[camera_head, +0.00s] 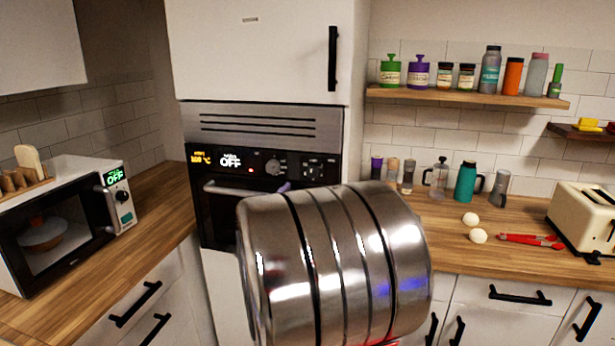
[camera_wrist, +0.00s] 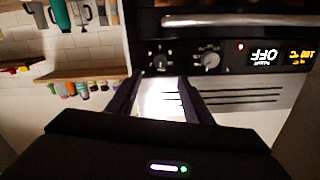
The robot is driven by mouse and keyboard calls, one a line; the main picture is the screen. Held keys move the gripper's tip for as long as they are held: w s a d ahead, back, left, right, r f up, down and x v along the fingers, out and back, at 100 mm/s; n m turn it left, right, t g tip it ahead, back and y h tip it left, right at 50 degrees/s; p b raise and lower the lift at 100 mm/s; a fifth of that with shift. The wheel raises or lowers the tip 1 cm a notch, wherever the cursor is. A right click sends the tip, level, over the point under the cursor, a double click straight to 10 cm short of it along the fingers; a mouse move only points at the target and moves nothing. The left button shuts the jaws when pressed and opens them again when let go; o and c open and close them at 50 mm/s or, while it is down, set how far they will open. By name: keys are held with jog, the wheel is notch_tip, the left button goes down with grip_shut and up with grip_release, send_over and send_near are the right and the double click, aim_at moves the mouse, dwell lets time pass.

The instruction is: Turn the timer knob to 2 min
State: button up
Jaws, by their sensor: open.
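The oven's black control panel (camera_head: 262,166) has a round silver knob (camera_head: 273,167) right of a white "OFF" readout (camera_head: 231,161) and an orange temperature readout. In the wrist view, which is upside down, the knob (camera_wrist: 210,60) stands just beyond and right of the fingertips. My gripper (camera_wrist: 161,78) is open, its two dark fingers apart with nothing between them. They point at the panel near a smaller control with white marks (camera_wrist: 160,60). Whether they touch the panel I cannot tell. In the head view my steel arm link hides most of the gripper; only a purplish tip shows.
A white microwave (camera_head: 60,215) on the left counter also has an "OFF" display and a dark knob (camera_head: 121,197). The oven handle (camera_head: 235,190) runs below the panel. Bottles, a press, eggs (camera_head: 470,218), red tongs and a toaster (camera_head: 585,215) stand on the right counter.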

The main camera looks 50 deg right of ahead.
aim_at(311, 174)
jog(key=x, duration=1.4)
jog(key=shift+w+a, duration=0.1)
jog(key=shift+c, duration=0.5)
jog(key=c, duration=1)
